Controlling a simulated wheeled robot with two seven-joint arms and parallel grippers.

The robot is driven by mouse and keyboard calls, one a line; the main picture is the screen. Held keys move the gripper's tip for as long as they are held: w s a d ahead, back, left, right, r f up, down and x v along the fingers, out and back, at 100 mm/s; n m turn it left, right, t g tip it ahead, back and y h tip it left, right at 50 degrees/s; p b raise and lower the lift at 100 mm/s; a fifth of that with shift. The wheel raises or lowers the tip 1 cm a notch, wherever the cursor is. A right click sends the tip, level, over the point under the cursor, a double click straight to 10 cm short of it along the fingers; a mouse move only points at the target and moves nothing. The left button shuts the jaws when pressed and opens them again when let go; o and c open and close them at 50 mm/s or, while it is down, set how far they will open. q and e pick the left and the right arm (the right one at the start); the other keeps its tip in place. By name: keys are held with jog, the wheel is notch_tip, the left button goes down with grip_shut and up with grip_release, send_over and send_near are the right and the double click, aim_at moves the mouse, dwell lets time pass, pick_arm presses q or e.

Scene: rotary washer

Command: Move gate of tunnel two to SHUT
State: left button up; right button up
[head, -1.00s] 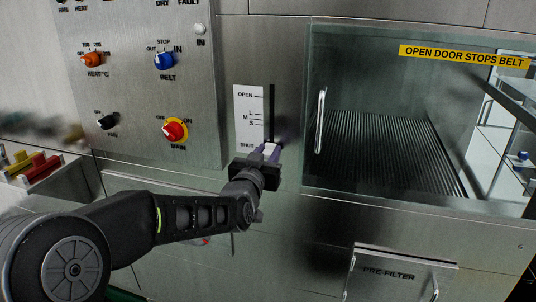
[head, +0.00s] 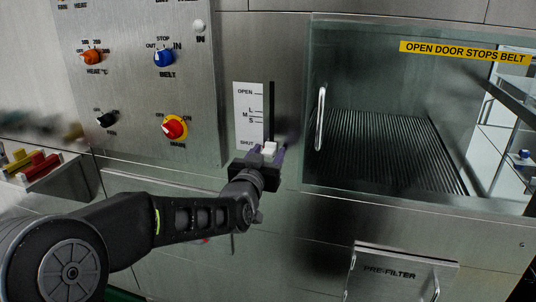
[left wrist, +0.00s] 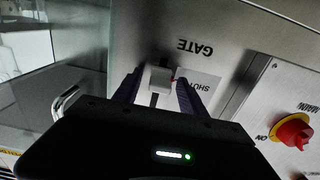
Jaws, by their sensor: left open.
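The gate scale plate (head: 243,108) has a dark vertical slot with OPEN at the top, L, M and S marks, and SHUT at the bottom. The white gate slider knob (head: 270,149) is at the slot's lower end, about level with SHUT. In the left wrist view the knob (left wrist: 160,76) sits beside the SHUT label (left wrist: 205,84), with the word GATE nearby. My left gripper (head: 267,151) is open, one purple finger on each side of the knob, with gaps visible. My right gripper is not in view.
A control panel with an orange heat knob (head: 92,57), blue belt knob (head: 164,58) and red main switch (head: 175,127) is left of the scale. A glass door with a vertical handle (head: 320,118) is close on the right. A pre-filter drawer (head: 400,272) is below.

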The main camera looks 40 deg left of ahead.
pick_arm(q)
jog(key=v, duration=0.7)
jog(key=shift+s+b, duration=0.3)
jog(key=shift+d, duration=0.1)
jog(key=d+f+g+h+p, duration=0.25)
jog(key=d+f, duration=0.35)
jog(key=f, duration=0.4)
jog(key=d+f+g+h+p, duration=0.1)
jog(key=d+f+g+h, duration=0.3)
jog(key=f, duration=0.6)
jog(key=d+f+g+p, duration=0.2)
jog(key=d+f, duration=0.5)
jog(key=f, duration=0.3)
jog(key=s+d+f+g+h+p, duration=0.1)
jog(key=s+d+f+g, duration=0.1)
jog(key=s+d+f, duration=0.2)
jog(key=s+d+f+m+g+h+p, duration=0.1)
jog(key=s+d+f, duration=0.4)
jog(key=s, duration=0.6)
jog(key=s+d+f+m+g+h+p, duration=0.1)
jog(key=s+d+f+g+p, duration=0.2)
jog(key=s+d, duration=0.4)
jog(key=shift+d+f+g, duration=0.25)
jog(key=shift+f+g, duration=0.6)
jog(key=shift+g, duration=0.1)
jog(key=shift+s+h, duration=0.15)
jog(key=shift+h, duration=0.1)
